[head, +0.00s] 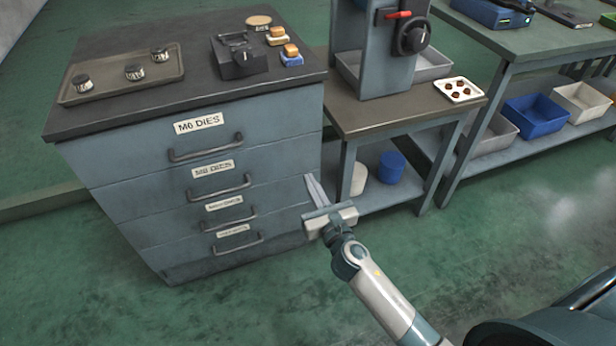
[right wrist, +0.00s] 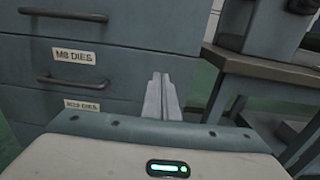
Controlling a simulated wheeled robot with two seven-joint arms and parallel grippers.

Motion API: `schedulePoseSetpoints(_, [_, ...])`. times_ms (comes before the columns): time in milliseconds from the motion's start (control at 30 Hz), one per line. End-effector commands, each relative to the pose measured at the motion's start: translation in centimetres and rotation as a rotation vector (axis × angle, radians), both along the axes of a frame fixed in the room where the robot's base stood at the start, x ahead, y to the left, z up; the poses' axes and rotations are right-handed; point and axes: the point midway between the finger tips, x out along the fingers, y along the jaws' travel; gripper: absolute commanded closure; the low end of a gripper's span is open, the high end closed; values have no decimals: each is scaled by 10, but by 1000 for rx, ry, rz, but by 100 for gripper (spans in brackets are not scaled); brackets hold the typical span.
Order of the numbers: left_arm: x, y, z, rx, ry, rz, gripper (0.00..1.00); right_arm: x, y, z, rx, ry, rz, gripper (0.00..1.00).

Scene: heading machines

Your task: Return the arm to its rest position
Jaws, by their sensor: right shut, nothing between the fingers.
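My right gripper (head: 316,191) is in front of the right edge of the drawer cabinet (head: 290,130), at about the height of its middle drawers. Its fingers are together with nothing between them; they also show together in the right wrist view (right wrist: 161,97). In the head view, my right arm reaches in from the lower right. The cabinet's labelled drawers all look shut, and the gripper appears apart from their handles. My left gripper is not in view.
A tray (head: 66,99) with several dies and a dark block (head: 240,60) sit on the cabinet. A machine (head: 375,50) stands on a bench (head: 420,112) close right of the gripper. A shelved table (head: 560,42) is farther right. Green floor (head: 520,215) is open in front.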

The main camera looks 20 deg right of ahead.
Motion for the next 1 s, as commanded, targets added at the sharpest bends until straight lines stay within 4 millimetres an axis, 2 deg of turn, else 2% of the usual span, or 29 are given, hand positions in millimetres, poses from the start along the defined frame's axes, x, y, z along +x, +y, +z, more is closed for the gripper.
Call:
schedulePoseSetpoints(267, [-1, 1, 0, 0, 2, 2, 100, 0, 0, -2, 10, 5, -1, 100])
schedulePoseSetpoints(367, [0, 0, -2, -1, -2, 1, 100, -3, -1, -10, 61, 26, -3, 100])
schedulePoseSetpoints(467, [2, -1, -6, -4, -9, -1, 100, -8, -1, -28, 172, 73, -12, 100])
schedulePoseSetpoints(567, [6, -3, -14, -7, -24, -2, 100, -18, -2, -56, 351, 143, -36, 100])
schedulePoseSetpoints(767, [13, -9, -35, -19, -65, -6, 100, -58, -3, -135, 862, 325, -166, 100])
schedulePoseSetpoints(867, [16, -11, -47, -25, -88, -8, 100, -87, -1, -177, 1142, 407, -279, 100])
schedulePoseSetpoints(1000, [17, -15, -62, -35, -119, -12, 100, -135, 3, -230, 1522, 490, -483, 100])
